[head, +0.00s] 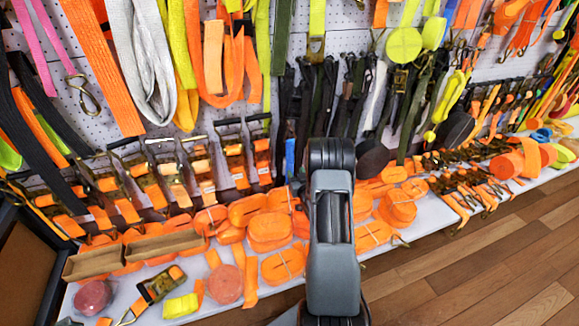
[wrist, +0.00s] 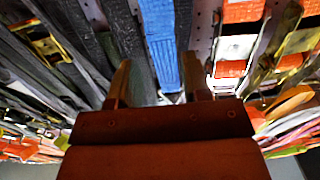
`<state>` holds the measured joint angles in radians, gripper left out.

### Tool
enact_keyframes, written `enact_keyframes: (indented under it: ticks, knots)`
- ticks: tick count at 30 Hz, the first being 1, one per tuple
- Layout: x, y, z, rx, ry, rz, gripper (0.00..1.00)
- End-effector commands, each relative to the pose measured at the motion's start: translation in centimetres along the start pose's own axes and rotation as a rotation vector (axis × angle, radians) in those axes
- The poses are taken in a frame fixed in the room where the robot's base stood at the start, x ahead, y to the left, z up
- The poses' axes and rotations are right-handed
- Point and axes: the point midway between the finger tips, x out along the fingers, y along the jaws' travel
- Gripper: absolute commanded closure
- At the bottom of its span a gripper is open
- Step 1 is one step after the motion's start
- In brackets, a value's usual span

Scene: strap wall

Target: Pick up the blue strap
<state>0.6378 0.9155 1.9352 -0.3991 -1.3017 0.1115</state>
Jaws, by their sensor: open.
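The blue strap (wrist: 160,42) hangs at the top middle of the wrist view, a woven flat band with its lower end near my fingers. My gripper (wrist: 158,84) is open, with one finger to each side of the strap's lower end in the picture. I cannot tell how far the strap lies from the fingertips in depth. In the head view only a small piece of blue strap (head: 290,157) shows, just left of my arm. My arm hides the gripper there.
Dark straps (wrist: 90,50) hang to the left of the blue one, and orange ratchet straps (wrist: 232,45) hang close on its right. Below the pegboard (head: 345,18), a white shelf (head: 432,216) holds several orange strap rolls (head: 270,225). Open wooden floor (head: 480,270) lies at lower right.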

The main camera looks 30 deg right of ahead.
Motion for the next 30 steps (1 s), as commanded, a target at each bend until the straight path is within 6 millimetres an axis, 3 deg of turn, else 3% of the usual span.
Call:
enact_keyframes:
  ticks: [5,15,24,30]
  knots:
    - [1.0,0.0,0.0,0.0,0.001,0.0,0.56]
    - [5.1,-0.1,-0.2,0.0,0.001,-0.001,0.56]
    - [5.5,-0.1,-0.3,0.001,-0.001,0.0,0.56]
    - [5.5,-0.1,-0.3,0.001,0.0,0.0,0.73]
